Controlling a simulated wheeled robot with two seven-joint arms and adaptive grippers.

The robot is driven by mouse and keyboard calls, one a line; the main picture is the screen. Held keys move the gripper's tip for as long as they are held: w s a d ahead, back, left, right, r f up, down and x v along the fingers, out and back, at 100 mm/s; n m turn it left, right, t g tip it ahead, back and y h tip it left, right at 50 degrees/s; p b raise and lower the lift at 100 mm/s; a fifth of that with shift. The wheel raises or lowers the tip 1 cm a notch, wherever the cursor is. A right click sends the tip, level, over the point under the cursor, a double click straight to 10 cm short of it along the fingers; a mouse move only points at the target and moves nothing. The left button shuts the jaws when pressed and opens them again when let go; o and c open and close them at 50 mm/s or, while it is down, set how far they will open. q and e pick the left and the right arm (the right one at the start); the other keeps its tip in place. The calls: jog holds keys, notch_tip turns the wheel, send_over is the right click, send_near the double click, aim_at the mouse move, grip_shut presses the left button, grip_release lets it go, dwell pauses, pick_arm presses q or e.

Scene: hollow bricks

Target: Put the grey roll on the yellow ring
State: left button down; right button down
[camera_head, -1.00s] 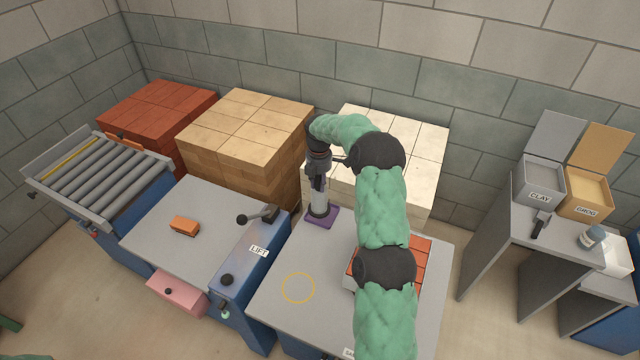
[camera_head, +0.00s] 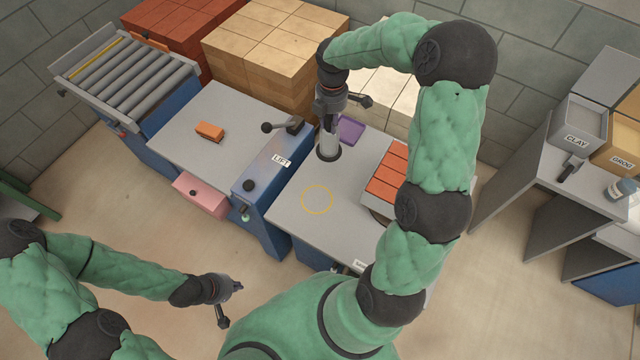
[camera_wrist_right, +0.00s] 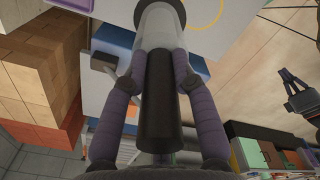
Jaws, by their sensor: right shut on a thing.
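The grey roll (camera_head: 329,141) is upright, a pale grey cylinder with a dark lower rim. My right gripper (camera_head: 331,108) is shut on its dark upper part, and the grip also shows in the right wrist view (camera_wrist_right: 158,80). The roll is beside the purple pad (camera_head: 351,130), apparently above the grey table. The yellow ring (camera_head: 317,199) is a thin flat circle on that table, nearer to me than the roll; nothing is on it. It shows partly in the right wrist view (camera_wrist_right: 204,12). My left gripper (camera_head: 230,301) is low at the front, fingers spread, empty.
Orange bricks (camera_head: 384,181) stand on the table right of the ring, beside my right arm. A blue lift (camera_head: 262,170) with a lever adjoins the table's left side. Brick stacks (camera_head: 270,50) stand behind. The table around the ring is clear.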

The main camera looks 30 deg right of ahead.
jog(key=s+a+f+b, duration=0.1)
jog(key=s+a+b, duration=0.1)
jog(key=s+a, duration=1.5)
jog(key=w+d+f+b, duration=0.4)
jog(key=w+d+f, duration=0.4)
jog(key=f, duration=0.5)
jog(key=shift+w+d+f, duration=0.15)
jog(key=shift+w, duration=1.1)
jog(key=shift+f+b, duration=0.1)
jog(key=shift+b, duration=0.2)
jog(key=shift+f, duration=0.1)
jog(key=c, duration=1)
grip_release()
